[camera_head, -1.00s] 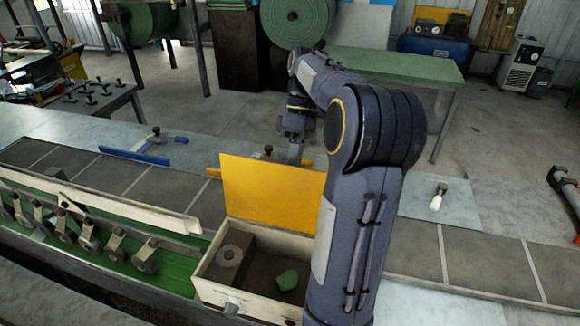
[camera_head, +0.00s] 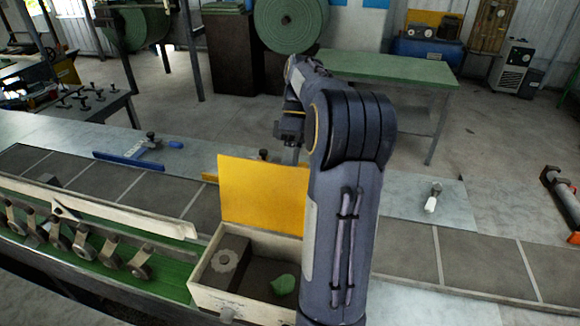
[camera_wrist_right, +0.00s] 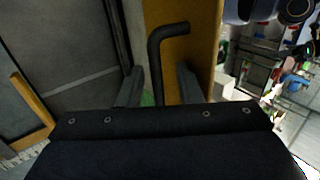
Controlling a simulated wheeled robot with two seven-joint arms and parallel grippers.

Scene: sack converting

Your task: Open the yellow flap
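The yellow flap (camera_head: 262,190) stands upright at the back edge of a pale open-topped box (camera_head: 205,282). My right arm reaches over the box's right side and hides part of box and flap. My right gripper (camera_wrist_right: 160,82) is behind the flap, mostly hidden in the head view. In the right wrist view its two fingers are apart, with a bent black handle (camera_wrist_right: 156,62) between them and gaps on both sides. The flap's yellow panel (camera_wrist_right: 205,55) lies just beyond. My left gripper is not in view.
In the box lie a dark block with a round disc (camera_head: 225,260) and a green lump (camera_head: 284,284). A row of rollers (camera_head: 85,242) runs at left. A blue clamp tool (camera_head: 128,160) and a white-tipped item (camera_head: 432,198) lie on the bench. A green table (camera_head: 390,68) stands behind.

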